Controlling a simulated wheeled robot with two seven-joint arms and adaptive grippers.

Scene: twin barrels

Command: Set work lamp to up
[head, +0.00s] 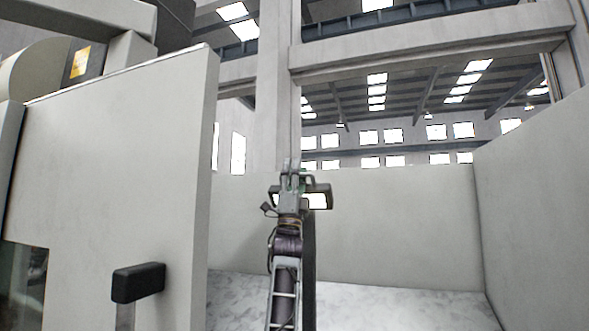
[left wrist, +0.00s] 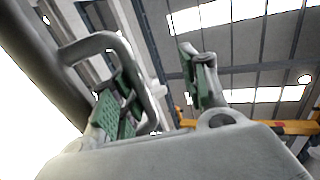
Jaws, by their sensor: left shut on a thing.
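The work lamp (head: 319,188) has a dark frame around a bright white panel and stands on a dark post (head: 308,262) in the middle of the head view. My left gripper (head: 292,172) is at the lamp's left side, overlapping its frame, and is shut on the work lamp. The left wrist view shows its two fingers with green pads (left wrist: 160,88) some way apart; the exact grip point is hard to make out there. The gripper and arm hide the lamp's left part. My right gripper is in neither view.
A large pale cabinet or panel (head: 115,165) with a black handle (head: 138,282) fills the left. Pale walls (head: 400,230) enclose the back and right. The pale marbled surface (head: 400,305) right of the post is clear. An orange beam (left wrist: 285,127) shows overhead in the wrist view.

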